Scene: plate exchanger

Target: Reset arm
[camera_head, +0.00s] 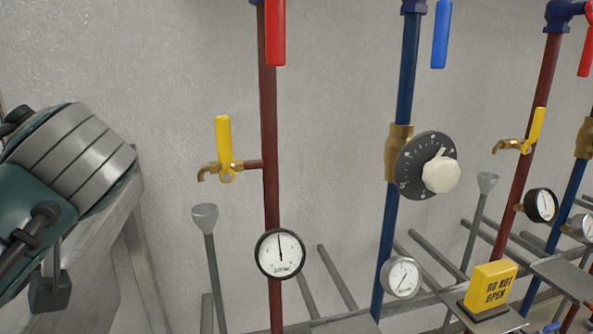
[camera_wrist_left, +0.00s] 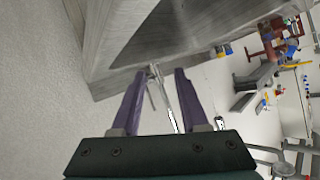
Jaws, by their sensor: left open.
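My left gripper (camera_wrist_left: 155,92) shows in the left wrist view, with its two purple fingers apart and nothing between them. Behind the fingertips is a grey metal surface with a thin pale rod near it. In the head view a grey and dark green part of my left arm (camera_head: 75,165) comes in from the left, and its fingers are not seen there. My right gripper shows in neither view.
In the head view, a red pipe (camera_head: 270,130) and a blue pipe (camera_head: 408,70) stand before a grey wall. They carry a yellow-handled tap (camera_head: 225,150), a white dial knob (camera_head: 440,174) and gauges (camera_head: 280,254). A yellow "DO NOT OPEN" sign (camera_head: 491,286) stands lower right.

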